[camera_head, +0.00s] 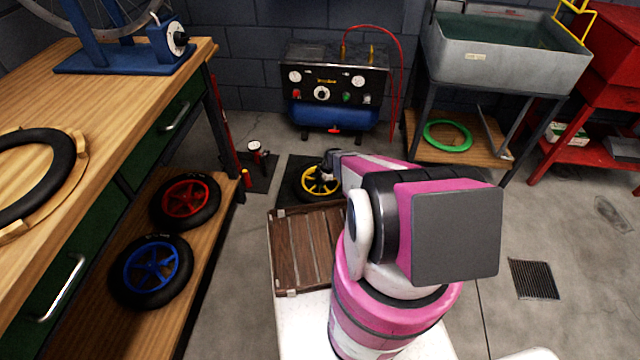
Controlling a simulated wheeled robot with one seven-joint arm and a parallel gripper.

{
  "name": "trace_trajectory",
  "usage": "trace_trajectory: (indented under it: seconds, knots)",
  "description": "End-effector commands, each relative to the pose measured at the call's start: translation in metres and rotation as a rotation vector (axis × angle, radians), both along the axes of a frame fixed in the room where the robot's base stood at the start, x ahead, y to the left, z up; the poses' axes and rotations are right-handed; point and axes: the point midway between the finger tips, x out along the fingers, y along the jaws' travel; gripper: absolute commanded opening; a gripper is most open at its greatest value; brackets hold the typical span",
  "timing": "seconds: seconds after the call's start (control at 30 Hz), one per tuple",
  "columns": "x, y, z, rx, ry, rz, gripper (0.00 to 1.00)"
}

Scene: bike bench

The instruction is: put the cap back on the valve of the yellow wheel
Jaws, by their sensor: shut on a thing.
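The yellow wheel (319,182), a small black tyre with a yellow spoked hub, lies on the dark mat (290,172) beyond my arm. My gripper (330,160) is at the wheel's upper right edge, small and partly hidden by my own arm. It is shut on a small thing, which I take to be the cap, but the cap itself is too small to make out. The valve is not visible from here. I cannot tell whether the gripper touches the wheel.
A wooden slatted crate (308,248) stands just this side of the wheel. A compressor (334,88) is behind it, and a tyre gauge or pump (257,153) to its left. Red (186,200) and blue (150,268) wheels lie on the bench's lower shelf. The floor at right is mostly clear.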

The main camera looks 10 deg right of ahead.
Motion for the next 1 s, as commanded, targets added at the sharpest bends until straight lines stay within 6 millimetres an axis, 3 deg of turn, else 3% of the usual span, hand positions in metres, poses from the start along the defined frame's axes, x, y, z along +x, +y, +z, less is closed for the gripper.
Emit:
trace_trajectory:
  seconds: [0.03,0.07,0.13,0.57,0.77,1.0]
  knots:
    - [0.000,0.000,-0.001,0.000,0.000,0.000,0.00]
    - [0.000,0.000,-0.001,0.000,0.000,0.000,0.22]
    - [0.000,0.000,-0.001,0.000,0.000,0.000,0.45]
    - [0.000,-0.002,0.005,0.000,-0.001,0.000,0.46]
    - [0.002,-0.011,0.026,0.000,-0.001,-0.001,0.46]
    - [0.006,-0.027,0.067,0.000,-0.002,-0.001,0.46]
